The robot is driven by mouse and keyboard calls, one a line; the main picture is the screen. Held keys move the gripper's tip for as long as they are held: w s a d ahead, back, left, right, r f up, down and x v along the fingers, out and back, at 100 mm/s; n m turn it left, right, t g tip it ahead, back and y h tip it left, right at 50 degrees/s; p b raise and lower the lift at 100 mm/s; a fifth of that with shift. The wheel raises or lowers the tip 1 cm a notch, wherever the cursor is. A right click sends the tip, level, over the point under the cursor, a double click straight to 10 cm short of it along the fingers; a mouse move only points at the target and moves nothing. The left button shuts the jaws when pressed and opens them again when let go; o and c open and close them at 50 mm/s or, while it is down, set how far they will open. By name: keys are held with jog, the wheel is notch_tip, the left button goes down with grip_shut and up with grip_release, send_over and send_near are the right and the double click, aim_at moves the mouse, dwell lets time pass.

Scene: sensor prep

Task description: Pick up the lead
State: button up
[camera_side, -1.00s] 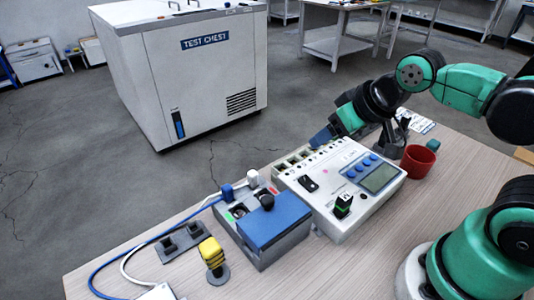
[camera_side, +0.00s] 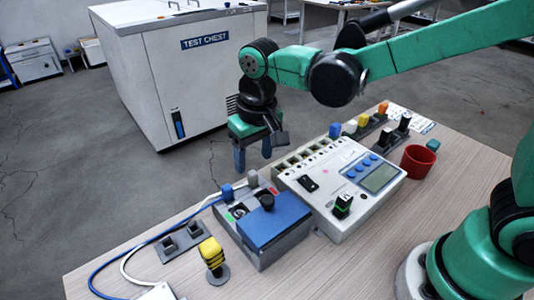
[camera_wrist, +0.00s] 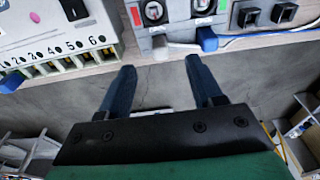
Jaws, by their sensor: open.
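A blue lead (camera_side: 150,241) and a white lead (camera_side: 128,262) run along the table's left part to a grey box with a blue lid (camera_side: 272,220). The blue plug (camera_side: 227,191) and the white-grey plug (camera_side: 252,179) sit at the box's back edge. In the wrist view, the blue plug (camera_wrist: 207,40) is at upper right and the white-grey plug (camera_wrist: 160,47) is left of it. My gripper (camera_side: 253,160) is open and empty, above the back edge near the plugs. In the wrist view, its fingers (camera_wrist: 159,72) point toward them, with the white-grey plug between their lines.
A white instrument (camera_side: 335,170) with numbered sockets stands right of the box. A red cup (camera_side: 418,161) and colored plugs (camera_side: 362,119) are farther right. A yellow-topped knob (camera_side: 212,252) and an empty dark holder (camera_side: 181,241) are at left. Floor lies beyond the table's back edge.

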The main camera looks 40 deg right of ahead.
aim_at(253, 173)
jog(key=shift+w+f, duration=0.2)
jog(key=shift+f, duration=1.2)
jog(key=shift+w+f, duration=0.15)
jog(key=shift+f, duration=1.2)
grip_shut()
